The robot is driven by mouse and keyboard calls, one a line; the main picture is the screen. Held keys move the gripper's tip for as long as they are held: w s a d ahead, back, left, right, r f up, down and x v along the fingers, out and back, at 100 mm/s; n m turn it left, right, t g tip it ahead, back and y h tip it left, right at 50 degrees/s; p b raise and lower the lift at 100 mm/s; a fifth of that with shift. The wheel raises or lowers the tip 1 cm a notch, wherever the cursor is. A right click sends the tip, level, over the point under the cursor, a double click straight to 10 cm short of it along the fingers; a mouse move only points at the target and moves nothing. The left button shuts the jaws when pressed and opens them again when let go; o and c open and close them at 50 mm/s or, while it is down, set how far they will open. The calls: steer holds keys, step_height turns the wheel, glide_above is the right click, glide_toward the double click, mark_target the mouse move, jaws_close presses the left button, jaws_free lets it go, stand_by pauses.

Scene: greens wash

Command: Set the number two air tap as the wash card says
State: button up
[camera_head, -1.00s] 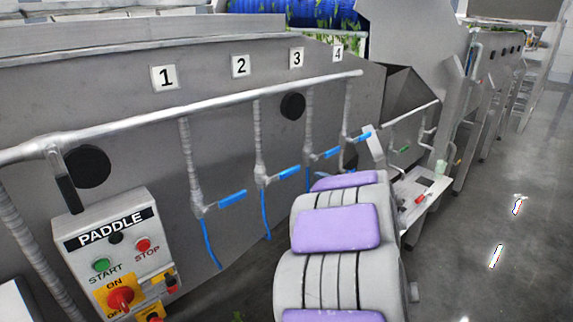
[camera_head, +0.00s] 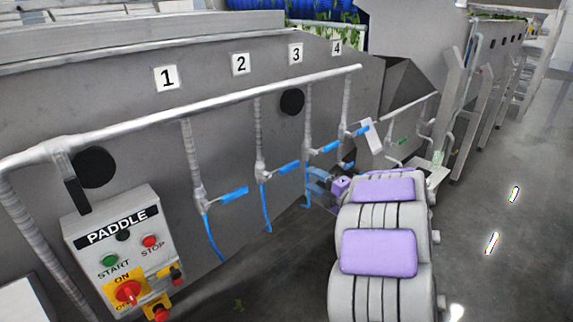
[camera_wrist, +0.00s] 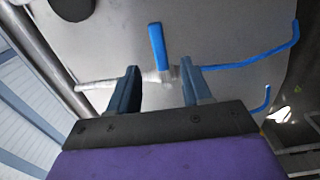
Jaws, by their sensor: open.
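The number two air tap (camera_head: 262,175) hangs on its pipe below the "2" plate (camera_head: 240,64). Its blue lever (camera_head: 286,168) points right, across the pipe. My gripper (camera_head: 320,186) shows beyond my arm, low and right of that lever in the head view. In the wrist view my gripper (camera_wrist: 160,72) is open, fingers apart. A tap body (camera_wrist: 165,76) shows between and beyond the fingertips, with its blue lever (camera_wrist: 157,45) pointing up in that picture; the nearby black disc suggests tap two. No contact is visible. I see no readable wash card.
Tap one (camera_head: 202,198) and tap three (camera_head: 309,150) flank it, levers also across their pipes. A header pipe (camera_head: 200,108) runs above. The PADDLE control box (camera_head: 120,250) stands at left. A black disc (camera_head: 292,102) sits between pipes two and three. Open floor lies right.

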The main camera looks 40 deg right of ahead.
mark_target(292, 169)
steer(key=w, duration=0.7)
steer(key=w+a+p, duration=0.1)
steer(key=w, duration=0.3)
steer(key=shift+w, duration=0.6)
steer(key=shift+d, duration=0.1)
steer(key=shift+f, duration=0.1)
jaws_close()
